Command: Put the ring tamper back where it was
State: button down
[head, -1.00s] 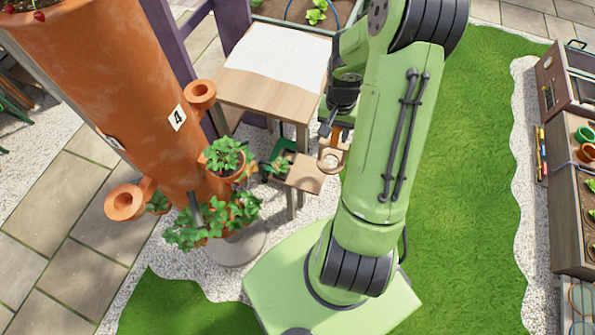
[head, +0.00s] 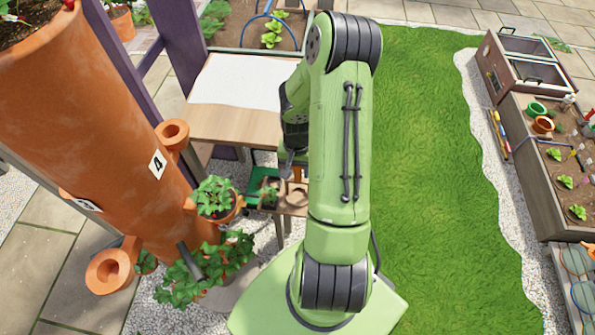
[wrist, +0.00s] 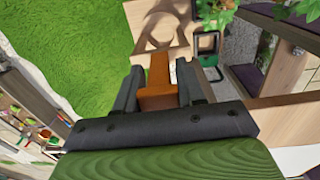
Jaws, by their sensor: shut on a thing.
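The ring tamper's orange-brown handle (wrist: 158,82) stands between the two dark fingers of my gripper (wrist: 159,70) in the wrist view, and the gripper is shut on it. A light wooden rack (wrist: 183,46) with round openings lies beyond the fingertips. I cannot clearly tell the tamper's ring from the rack's round shapes, or whether they touch. In the head view, my gripper (head: 288,163) is over the small wooden rack (head: 290,209), partly hidden by my arm. A bit of the orange handle (head: 297,173) shows beside it.
A green tray (head: 257,183) sits left of the rack. A wooden table (head: 235,125) with a white sheet stands behind. A tall terracotta planter (head: 95,95) with strawberry plants (head: 214,195) is close on the left. Open grass (head: 425,150) lies to the right.

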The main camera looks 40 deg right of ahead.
jog(key=shift+w, duration=0.1)
jog(key=shift+f, duration=0.15)
jog(key=c, duration=1.1)
grip_release()
jog(key=shift+f, duration=0.1)
jog(key=o, duration=0.4)
